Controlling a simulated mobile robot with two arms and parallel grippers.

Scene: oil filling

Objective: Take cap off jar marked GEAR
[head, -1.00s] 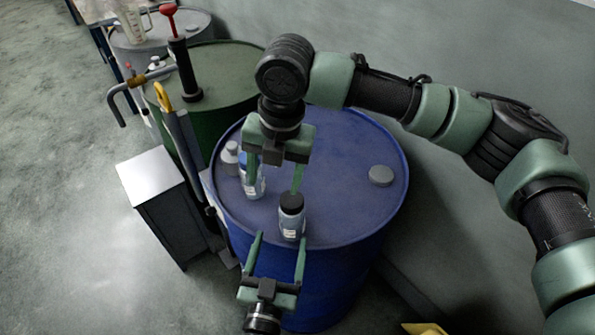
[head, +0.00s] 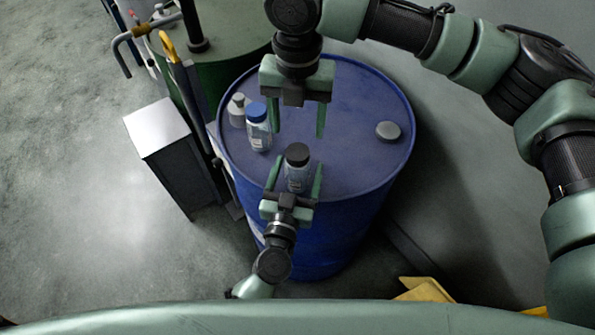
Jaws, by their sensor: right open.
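A small clear jar with a black cap (head: 297,154) stands upright on the blue drum (head: 360,100). A second clear jar with a blue cap (head: 257,112) stands behind it to the left. Both labels are too small to read, so I cannot tell which is marked GEAR. My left gripper (head: 298,164) comes from the near side. Its fingers are open on either side of the black-capped jar, with small gaps showing. My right gripper (head: 299,136) is open and empty, pointing down above and behind that jar's cap.
A small grey-white bottle (head: 237,110) stands at the drum's left edge. A round grey bung (head: 388,131) sits on the right side of the drum top. A grey cabinet (head: 160,128) and a green drum (head: 235,30) with a pump stand to the left.

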